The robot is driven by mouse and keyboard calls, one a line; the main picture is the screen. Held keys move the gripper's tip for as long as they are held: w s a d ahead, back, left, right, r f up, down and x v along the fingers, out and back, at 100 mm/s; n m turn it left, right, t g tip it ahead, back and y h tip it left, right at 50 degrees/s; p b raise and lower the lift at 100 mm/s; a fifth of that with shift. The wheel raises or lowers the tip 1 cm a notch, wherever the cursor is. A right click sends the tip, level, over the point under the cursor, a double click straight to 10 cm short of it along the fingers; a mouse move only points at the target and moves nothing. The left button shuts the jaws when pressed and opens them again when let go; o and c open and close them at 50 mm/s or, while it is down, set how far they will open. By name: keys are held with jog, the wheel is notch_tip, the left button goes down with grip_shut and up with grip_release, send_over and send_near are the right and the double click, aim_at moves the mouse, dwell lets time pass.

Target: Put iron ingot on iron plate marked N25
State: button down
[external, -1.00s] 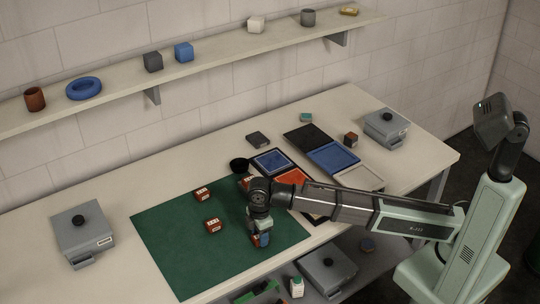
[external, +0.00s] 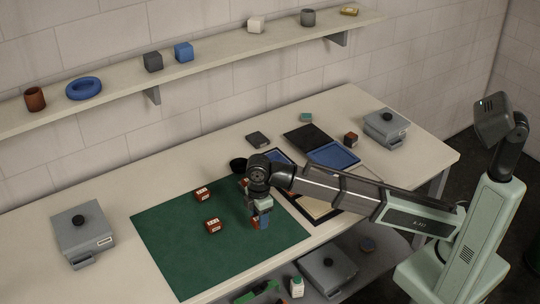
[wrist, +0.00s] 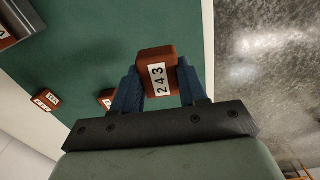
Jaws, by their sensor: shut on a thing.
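The block (external: 255,223) hangs over the right part of the green mat (external: 175,255). Other similar labelled blocks lie on the mat, one at the back (external: 202,194) and one nearer the middle (external: 212,225). I cannot tell which block is the iron ingot. No N25 mark is readable, and my arm hides part of the flat trays.
Flat panels, black (external: 308,138) and blue (external: 333,154), lie right of the mat. Grey lidded boxes stand at the left (external: 83,240) and back right (external: 386,127). The left of the mat is clear.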

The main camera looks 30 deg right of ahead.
jog(key=shift+r, duration=0.6)
jog(key=shift+w+d, duration=0.15)
jog(key=shift+w, duration=0.05)
jog(key=w+d+m, duration=0.3)
jog(key=w+d, duration=1.1)
jog(key=w, duration=0.3)
jog(key=w+d+m, duration=0.3)
jog(key=w+d, duration=1.1)
jog(key=w, duration=0.4)
notch_tip(320, 180, up, 2)
jog(key=n, duration=0.3)
send_over(258, 138)
jog(key=shift+w+f+n, duration=0.1)
jog(key=shift+f+n, duration=0.55)
jog(key=shift+f, duration=1)
jog(key=shift+f+n, duration=0.6)
jog(key=shift+f, duration=1.1)
jog(key=shift+w+f+n, duration=0.1)
jog(key=shift+f+n, duration=0.55)
jog(key=shift+f, duration=1)
jog(key=shift+f, duration=0.15)
